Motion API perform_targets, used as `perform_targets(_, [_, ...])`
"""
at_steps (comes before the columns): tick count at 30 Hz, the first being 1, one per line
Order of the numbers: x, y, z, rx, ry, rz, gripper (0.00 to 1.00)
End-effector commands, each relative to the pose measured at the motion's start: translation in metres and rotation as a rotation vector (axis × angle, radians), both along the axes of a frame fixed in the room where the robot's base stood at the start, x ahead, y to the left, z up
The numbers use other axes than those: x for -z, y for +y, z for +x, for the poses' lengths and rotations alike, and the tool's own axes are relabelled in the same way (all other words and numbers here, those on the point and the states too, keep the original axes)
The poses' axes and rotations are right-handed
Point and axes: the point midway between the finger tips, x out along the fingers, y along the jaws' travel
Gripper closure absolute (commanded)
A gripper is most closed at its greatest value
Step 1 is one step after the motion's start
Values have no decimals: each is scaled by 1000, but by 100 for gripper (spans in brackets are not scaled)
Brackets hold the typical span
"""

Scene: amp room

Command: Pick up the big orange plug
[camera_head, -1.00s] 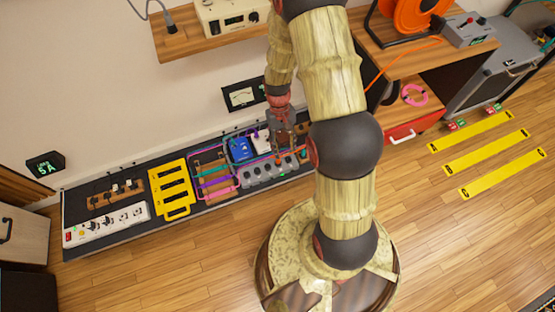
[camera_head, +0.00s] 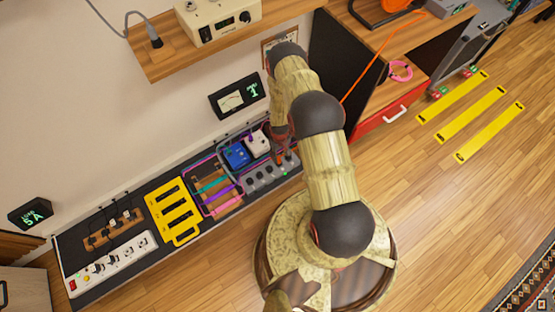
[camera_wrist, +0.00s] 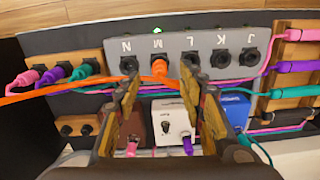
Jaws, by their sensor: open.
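The big orange plug (camera_wrist: 159,68) sits in the socket marked M of a grey socket box (camera_wrist: 205,42) in the wrist view. Its orange cable (camera_wrist: 55,92) runs off to the left. My gripper (camera_wrist: 159,78) is open, with one finger on each side of the plug in the picture; I cannot tell whether either touches it. In the head view my arm and wrist hide most of the gripper, over the right end of the grey box (camera_head: 262,179).
Pink, purple and teal plugs (camera_wrist: 55,73) stand left of the box. A white pedal box (camera_wrist: 172,122) and a blue one (camera_wrist: 235,108) lie beside it. Cables cross the board. A shelf (camera_head: 200,50) juts from the wall above; the wooden floor (camera_head: 190,270) in front is clear.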

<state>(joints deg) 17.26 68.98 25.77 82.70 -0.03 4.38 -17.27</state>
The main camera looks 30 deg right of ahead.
Motion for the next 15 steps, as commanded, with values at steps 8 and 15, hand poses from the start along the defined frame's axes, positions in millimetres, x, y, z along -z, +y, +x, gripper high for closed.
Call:
perform_targets(8, [20,-1,5,-34,-30,-9,60])
perform_targets(15, [37,-1,7,-34,-31,-9,60])
